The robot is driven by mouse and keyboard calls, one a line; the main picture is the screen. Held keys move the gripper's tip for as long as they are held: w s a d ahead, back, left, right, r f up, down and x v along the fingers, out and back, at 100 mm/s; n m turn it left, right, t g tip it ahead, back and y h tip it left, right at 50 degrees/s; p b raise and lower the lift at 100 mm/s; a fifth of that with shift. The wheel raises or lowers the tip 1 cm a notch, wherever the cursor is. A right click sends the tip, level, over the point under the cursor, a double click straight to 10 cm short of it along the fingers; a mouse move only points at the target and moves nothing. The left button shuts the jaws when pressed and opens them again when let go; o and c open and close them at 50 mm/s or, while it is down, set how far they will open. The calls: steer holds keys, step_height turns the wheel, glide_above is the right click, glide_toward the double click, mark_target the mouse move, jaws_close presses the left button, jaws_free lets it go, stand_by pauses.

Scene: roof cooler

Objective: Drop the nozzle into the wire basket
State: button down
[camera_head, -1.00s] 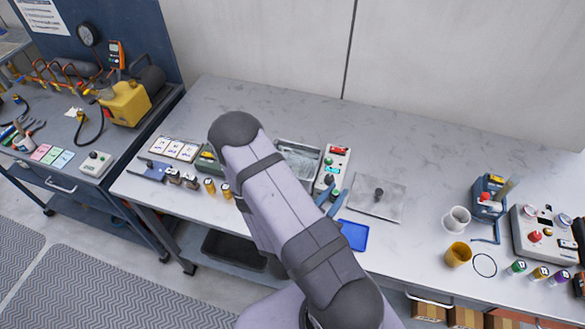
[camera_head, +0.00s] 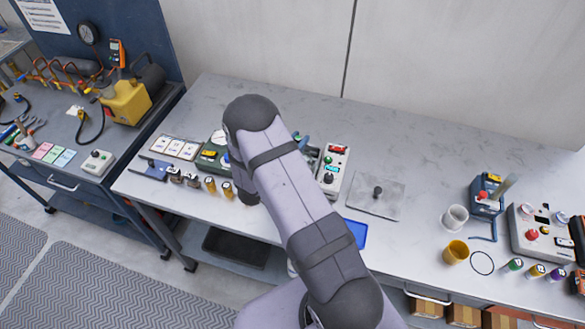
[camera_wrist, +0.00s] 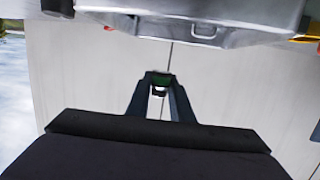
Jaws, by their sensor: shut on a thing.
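In the wrist view my gripper (camera_wrist: 161,82) is shut on a small green piece with a dark and pale end, likely the nozzle (camera_wrist: 163,79). In the head view my gripper's blue fingers (camera_head: 306,145) show partly behind my arm, just left of the grey control box; the nozzle cannot be made out there. I cannot pick out the wire basket for sure. A grey metal body (camera_wrist: 205,20) fills the top of the wrist view, apart from the fingertips; I cannot tell what it is.
The control box (camera_head: 335,170) with coloured knobs stands on the bench. A grey plate with a black knob (camera_head: 377,194) lies to its right, with a blue tray (camera_head: 355,233) in front. Small bottles (camera_head: 211,184) line the left front. The bench's back right is clear.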

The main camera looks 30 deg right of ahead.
steer(key=shift+f+b, duration=2.15)
steer(key=shift+f, duration=0.85)
steer(key=c, duration=1.5)
jaws_free()
steer(key=shift+s+a, duration=0.1)
steer(key=b+v, duration=0.2)
steer(key=v, duration=0.4)
steer(key=shift+s+a+r+b, duration=0.15)
steer(key=shift+s+a+b, duration=0.15)
steer(key=shift+a+b, duration=0.15)
steer(key=shift+w, duration=0.1)
